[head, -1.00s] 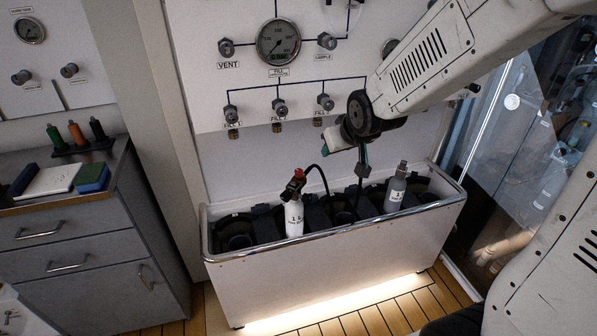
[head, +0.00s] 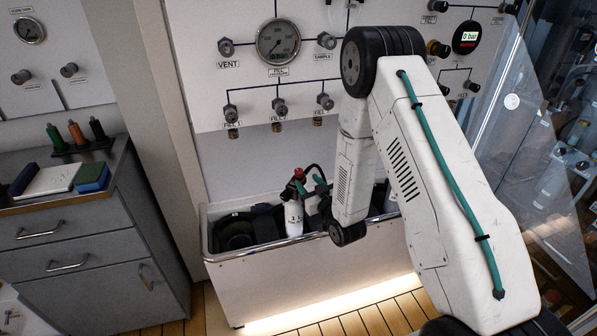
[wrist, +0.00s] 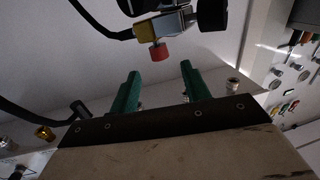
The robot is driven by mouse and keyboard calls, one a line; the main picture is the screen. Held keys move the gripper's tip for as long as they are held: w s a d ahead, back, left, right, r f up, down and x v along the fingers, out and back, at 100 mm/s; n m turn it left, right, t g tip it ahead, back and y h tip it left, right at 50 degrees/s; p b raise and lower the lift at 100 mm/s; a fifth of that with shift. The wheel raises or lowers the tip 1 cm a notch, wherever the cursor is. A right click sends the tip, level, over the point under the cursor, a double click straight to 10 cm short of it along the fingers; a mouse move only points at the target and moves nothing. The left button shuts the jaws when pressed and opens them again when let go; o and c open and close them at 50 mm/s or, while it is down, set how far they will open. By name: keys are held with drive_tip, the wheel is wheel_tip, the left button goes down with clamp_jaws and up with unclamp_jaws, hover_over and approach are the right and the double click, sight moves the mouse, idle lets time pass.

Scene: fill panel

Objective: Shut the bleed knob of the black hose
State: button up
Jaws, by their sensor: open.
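In the wrist view the hose (wrist: 88,20) runs from the left into a fitting with a yellow part (wrist: 146,32) and a small red knob (wrist: 160,52). A larger black knob (wrist: 212,14) is at its right. My gripper (wrist: 160,69) is open and empty, its two green fingers apart, with the red knob just beyond and between the tips.
The trough's front rim (head: 265,247) runs below my arm. The panel behind carries a round gauge (head: 278,42) and several valve knobs. A grey cabinet (head: 85,235) stands at left. The grey bottle is mostly hidden behind my arm.

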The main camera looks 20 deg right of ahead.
sight(301, 173)
drive_tip(key=w, duration=0.2)
drive_tip(key=w+a, duration=0.1)
drive_tip(key=w, duration=0.4)
drive_tip(key=shift+w+a, duration=0.15)
drive_tip(key=shift+w, duration=0.05)
drive_tip(key=c, duration=1)
